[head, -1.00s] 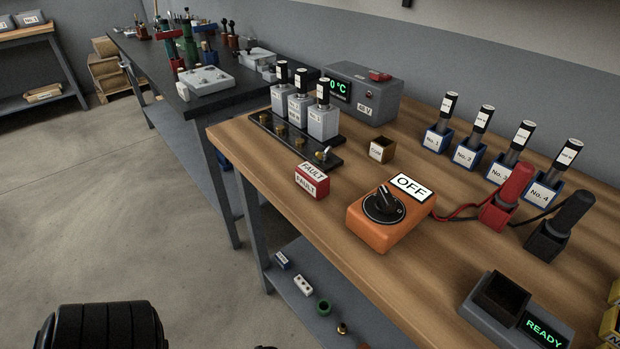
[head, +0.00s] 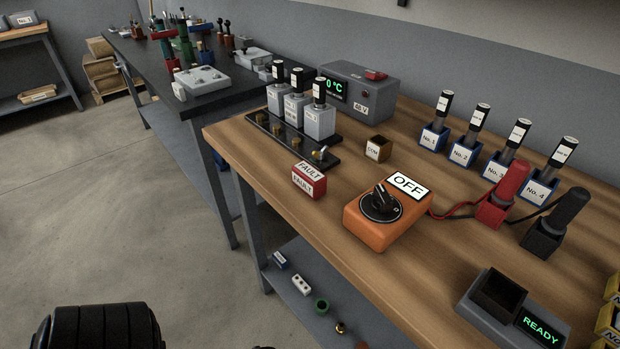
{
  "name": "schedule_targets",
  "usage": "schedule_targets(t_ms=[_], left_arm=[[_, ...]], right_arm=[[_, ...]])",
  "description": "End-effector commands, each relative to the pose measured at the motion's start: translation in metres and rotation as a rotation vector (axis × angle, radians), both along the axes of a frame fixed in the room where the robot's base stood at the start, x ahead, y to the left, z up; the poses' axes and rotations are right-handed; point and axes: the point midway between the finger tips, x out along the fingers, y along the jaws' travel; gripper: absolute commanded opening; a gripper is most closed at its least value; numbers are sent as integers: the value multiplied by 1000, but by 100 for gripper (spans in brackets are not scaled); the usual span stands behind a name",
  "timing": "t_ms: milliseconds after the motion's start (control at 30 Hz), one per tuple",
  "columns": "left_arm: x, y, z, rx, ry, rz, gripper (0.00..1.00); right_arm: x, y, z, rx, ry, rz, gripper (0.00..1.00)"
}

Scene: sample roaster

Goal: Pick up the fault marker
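The fault marker (head: 309,182) is a small red block with white FAULT labels on its top and front. It stands on the wooden bench (head: 420,275) near its left front edge, left of the orange meter and in front of the black strip of switches. Nothing touches it. A black rounded part of my own body shows at the bottom left. Neither of my grippers is in view.
The orange meter (head: 378,237) with an OFF sign stands right of the marker. Behind it are a small COM box (head: 378,149) and a black strip (head: 291,140) bearing grey modules. Numbered blue holders (head: 433,137) line the back. Bare wood surrounds the marker's front.

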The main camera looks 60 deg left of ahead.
Motion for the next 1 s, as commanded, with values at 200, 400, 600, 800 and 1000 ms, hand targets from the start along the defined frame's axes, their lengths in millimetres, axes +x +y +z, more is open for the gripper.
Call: schedule_targets(t_ms=[200,400,600,800,1000], left_arm=[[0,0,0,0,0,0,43],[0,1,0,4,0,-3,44],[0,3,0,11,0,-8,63],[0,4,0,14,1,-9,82],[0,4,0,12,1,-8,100]], right_arm=[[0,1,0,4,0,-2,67],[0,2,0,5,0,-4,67],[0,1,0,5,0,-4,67],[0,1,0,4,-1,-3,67],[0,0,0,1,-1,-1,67]])
